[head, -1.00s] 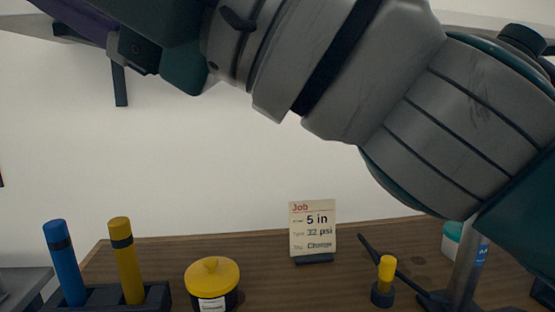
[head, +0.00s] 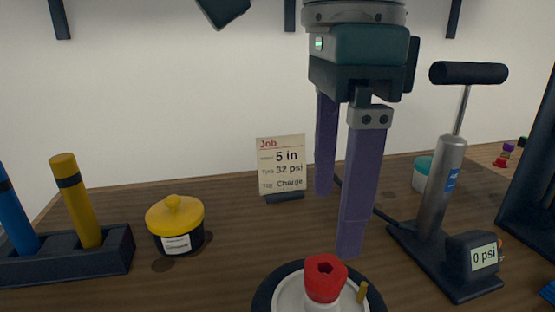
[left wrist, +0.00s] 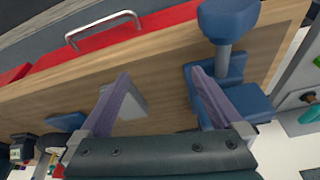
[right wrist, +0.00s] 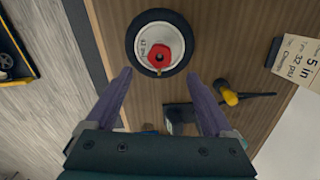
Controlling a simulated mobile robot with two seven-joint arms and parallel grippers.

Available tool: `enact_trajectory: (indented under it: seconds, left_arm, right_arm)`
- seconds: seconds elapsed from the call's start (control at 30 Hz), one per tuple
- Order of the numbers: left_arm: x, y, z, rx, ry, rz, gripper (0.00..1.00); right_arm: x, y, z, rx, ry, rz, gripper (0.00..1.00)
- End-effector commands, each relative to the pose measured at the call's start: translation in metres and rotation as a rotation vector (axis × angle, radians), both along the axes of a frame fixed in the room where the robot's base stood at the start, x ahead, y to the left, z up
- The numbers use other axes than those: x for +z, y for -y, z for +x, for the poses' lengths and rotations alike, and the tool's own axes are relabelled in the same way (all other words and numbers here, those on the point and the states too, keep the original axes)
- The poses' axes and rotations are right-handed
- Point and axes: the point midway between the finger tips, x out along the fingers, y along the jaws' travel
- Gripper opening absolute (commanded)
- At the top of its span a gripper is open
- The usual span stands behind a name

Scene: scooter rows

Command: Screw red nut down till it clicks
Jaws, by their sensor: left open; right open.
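The red nut (head: 325,278) sits on top of the white hub of a small black-tyred wheel (head: 263,297) at the bottom of the head view. The nut also shows in the right wrist view (right wrist: 160,58), seen from above with a dark hole in its middle. My right gripper (head: 337,222) is open and empty, its fingers pointing down just behind the nut. In the right wrist view the fingertips (right wrist: 160,76) are apart, near the wheel's edge. My left gripper (left wrist: 160,75) is open and empty, in front of a wooden edge.
A pump (head: 440,195) with a gauge (head: 474,257) reading 0 psi stands right. A job card (head: 281,165), a yellow-lidded pot (head: 176,222) and a rack (head: 70,262) with blue and yellow tools stand left. A blue fixture (left wrist: 228,80) is beside my left gripper.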

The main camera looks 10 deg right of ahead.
Motion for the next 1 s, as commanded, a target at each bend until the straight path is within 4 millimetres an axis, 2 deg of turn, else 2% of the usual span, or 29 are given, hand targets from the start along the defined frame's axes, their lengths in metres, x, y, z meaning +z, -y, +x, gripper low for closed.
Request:
enact_trajectory:
  seconds: [0.2, 0.4, 0.57, 0.8, 1.0]
  left_arm:
    - [0.005, 0.000, 0.000, 0.000, 0.000, 0.000, 1.00]
    - [0.007, 0.000, 0.000, -0.001, 0.000, 0.000, 1.00]
    - [0.007, -0.001, 0.000, -0.003, 0.000, 0.005, 1.00]
    - [0.007, -0.003, 0.000, -0.006, 0.000, 0.011, 1.00]
    - [0.007, -0.003, 0.000, -0.007, 0.000, 0.011, 1.00]
  right_arm:
    - [-0.042, 0.000, -0.001, -0.001, -0.007, 0.002, 0.87]
    - [-0.068, -0.001, -0.001, 0.000, -0.005, 0.003, 0.87]
    - [-0.076, -0.001, -0.001, 0.001, -0.002, 0.003, 0.87]
    - [-0.077, -0.001, -0.001, 0.001, -0.002, 0.003, 0.87]
    - [-0.076, -0.001, -0.001, 0.001, -0.001, 0.004, 0.64]
